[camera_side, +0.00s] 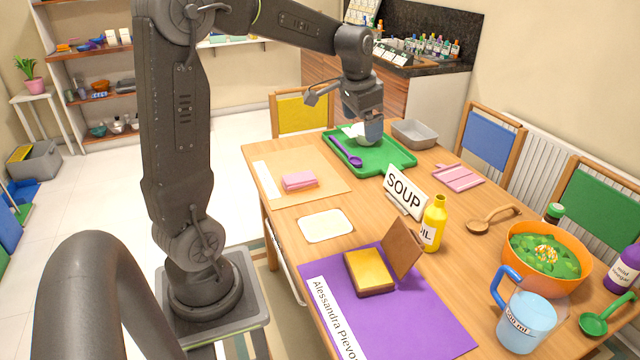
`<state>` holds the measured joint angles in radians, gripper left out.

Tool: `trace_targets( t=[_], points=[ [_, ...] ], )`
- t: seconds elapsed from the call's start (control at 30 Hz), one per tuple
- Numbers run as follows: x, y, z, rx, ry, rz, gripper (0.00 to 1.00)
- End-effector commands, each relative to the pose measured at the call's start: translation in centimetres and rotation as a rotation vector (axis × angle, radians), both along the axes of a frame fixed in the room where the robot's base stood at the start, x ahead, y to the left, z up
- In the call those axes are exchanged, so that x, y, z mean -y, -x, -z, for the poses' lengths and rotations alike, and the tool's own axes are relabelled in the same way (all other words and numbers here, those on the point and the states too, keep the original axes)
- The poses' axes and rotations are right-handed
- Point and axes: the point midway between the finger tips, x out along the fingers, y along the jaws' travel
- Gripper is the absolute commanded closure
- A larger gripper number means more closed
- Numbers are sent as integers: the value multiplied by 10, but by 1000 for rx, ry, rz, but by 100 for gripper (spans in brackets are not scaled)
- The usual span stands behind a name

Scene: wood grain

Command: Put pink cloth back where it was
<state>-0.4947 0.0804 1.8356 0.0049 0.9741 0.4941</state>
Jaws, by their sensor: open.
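A folded pink cloth (299,181) lies on an orange mat (325,183) at the left part of the table. A second flat pink item (458,178), with stripes, lies on the bare wood to the right; I cannot tell whether it is a cloth. My gripper (371,138) is over the far part of the green tray (398,166), pointing down, apart from both pink things. It is open. A white thing (353,130) shows beside it on the tray, partly hidden; I cannot tell whether they touch. A purple spoon (345,153) lies on the tray.
A grey bin (414,133) stands behind the tray. A SOUP sign (404,190), yellow oil bottle (434,224), wooden spoon (490,219) and orange bowl (511,262) crowd the right. A purple mat (430,310) holds a yellow-topped box (369,271). A cream card (326,226) lies in front.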

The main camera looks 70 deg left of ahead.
Motion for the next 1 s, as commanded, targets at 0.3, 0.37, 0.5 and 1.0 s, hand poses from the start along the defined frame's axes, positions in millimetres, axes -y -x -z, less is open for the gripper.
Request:
trace_targets(
  t=[0.3,0.37,0.5,1.0],
  points=[
    [149,102,-27,177,43,26,6],
    [165,123,-24,203,59,29,6],
    [189,158,-13,249,95,32,6],
    [200,178,-4,271,121,28,6]
  ],
)
